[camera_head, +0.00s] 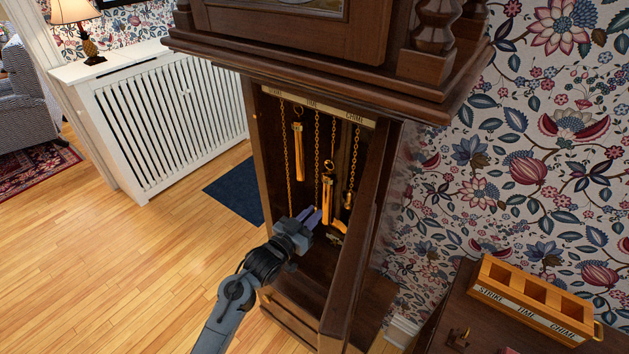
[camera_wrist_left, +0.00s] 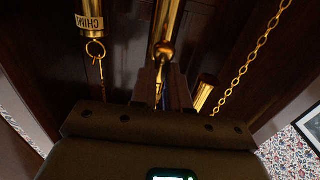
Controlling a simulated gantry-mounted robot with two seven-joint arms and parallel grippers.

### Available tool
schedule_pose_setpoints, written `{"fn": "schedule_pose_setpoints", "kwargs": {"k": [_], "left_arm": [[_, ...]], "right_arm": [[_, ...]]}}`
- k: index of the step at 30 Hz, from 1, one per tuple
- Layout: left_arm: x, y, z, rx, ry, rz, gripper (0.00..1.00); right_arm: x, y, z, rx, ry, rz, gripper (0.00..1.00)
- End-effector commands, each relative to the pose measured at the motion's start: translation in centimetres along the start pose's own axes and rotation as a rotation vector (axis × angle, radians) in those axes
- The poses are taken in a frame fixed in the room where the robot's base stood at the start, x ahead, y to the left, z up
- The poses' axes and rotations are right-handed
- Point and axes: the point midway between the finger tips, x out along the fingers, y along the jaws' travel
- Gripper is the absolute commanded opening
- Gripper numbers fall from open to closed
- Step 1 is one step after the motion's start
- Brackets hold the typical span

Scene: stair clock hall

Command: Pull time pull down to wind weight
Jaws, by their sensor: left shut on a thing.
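The tall wooden clock (camera_head: 380,200) stands with its case open. A brass weight (camera_head: 298,150) hangs high on the left and another brass weight (camera_head: 327,200) hangs lower, beside the gripper. In the left wrist view my left fingers (camera_wrist_left: 162,85) are below a brass weight's tip (camera_wrist_left: 163,48). My right gripper is not seen.
The case's side walls and front edge (camera_head: 345,275) are close around my left arm. A wooden rack (camera_head: 535,297) marked STRIKE, TIME, CHIME rests on a table at the lower right. A white radiator cover (camera_head: 165,120) stands at the left; the floor before it is clear.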

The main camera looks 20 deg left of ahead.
Motion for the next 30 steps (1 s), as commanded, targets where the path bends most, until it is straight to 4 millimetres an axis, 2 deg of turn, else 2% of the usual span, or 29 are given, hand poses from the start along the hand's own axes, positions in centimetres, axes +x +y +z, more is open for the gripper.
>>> {"fn": "schedule_pose_setpoints", "kwargs": {"k": [1,30], "left_arm": [[-0.1,-0.1,1.2,0.000,-0.012,-0.002,0.00],[-0.1,-0.1,7.9,0.001,-0.012,-0.002,0.00]], "right_arm": [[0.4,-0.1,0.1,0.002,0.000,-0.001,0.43],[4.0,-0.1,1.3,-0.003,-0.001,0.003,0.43]]}}
